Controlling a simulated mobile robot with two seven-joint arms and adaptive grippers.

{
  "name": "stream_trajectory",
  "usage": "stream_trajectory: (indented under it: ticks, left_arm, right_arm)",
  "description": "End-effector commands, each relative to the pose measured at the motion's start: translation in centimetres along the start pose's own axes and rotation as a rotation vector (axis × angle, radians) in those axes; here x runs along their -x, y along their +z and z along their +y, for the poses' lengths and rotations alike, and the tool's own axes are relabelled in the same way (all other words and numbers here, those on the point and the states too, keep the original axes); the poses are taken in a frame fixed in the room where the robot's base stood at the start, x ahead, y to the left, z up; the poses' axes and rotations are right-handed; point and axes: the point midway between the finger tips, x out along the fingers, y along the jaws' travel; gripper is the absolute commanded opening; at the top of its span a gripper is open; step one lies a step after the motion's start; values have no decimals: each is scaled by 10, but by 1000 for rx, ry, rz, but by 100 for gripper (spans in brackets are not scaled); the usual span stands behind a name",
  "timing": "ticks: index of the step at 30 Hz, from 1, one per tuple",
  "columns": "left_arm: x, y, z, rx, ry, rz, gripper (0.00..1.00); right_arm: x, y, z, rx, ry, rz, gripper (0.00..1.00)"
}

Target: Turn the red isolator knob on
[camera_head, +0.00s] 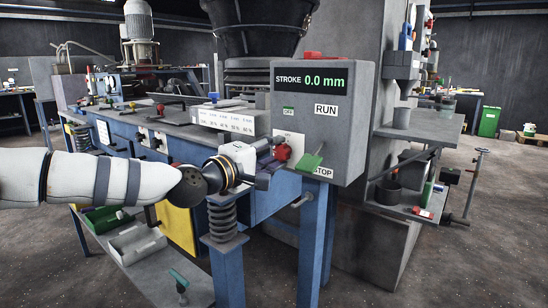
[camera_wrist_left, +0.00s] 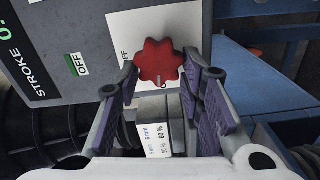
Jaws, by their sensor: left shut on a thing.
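The red isolator knob (camera_head: 283,152) is on the front of the grey control box (camera_head: 345,120), at its lower left. In the left wrist view the star-shaped red knob (camera_wrist_left: 160,60) sits on a white plate (camera_wrist_left: 190,22) with an OFF mark partly hidden beside it. My left gripper (camera_head: 272,148) reaches the knob from the left. In the left wrist view my left gripper (camera_wrist_left: 160,70) has one finger on each side of the knob, shut on it. The knob's exact pointer direction is hard to tell. My right gripper is not in view.
The box display (camera_head: 311,80) reads STROKE 0.0 mm. A RUN label (camera_head: 326,110), a small green OFF tag (camera_head: 288,111) and a STOP label (camera_head: 323,172) are close by. A green paddle (camera_head: 313,158) sticks out just right of the knob. A blue frame with a spring (camera_head: 222,215) stands below.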

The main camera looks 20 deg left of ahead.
Motion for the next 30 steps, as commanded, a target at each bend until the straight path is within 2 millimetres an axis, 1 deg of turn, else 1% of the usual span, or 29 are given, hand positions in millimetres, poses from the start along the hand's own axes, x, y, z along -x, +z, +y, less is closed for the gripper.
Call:
stream_trajectory:
  ticks: [1,9,26,27,29,30]
  left_arm:
    - [0,2,-2,25,-1,-3,7]
    - [0,1,-1,117,1,-2,7]
    - [0,1,1,143,3,-1,7]
    - [0,1,1,143,4,-1,39]
    - [0,1,1,142,4,-1,53]
    - [0,1,1,142,3,-1,53]
  right_arm:
    - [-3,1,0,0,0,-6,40]
    - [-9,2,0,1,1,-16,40]
    - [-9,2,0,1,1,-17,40]
    - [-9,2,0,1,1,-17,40]
    - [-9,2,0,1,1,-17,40]
    - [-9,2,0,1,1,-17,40]
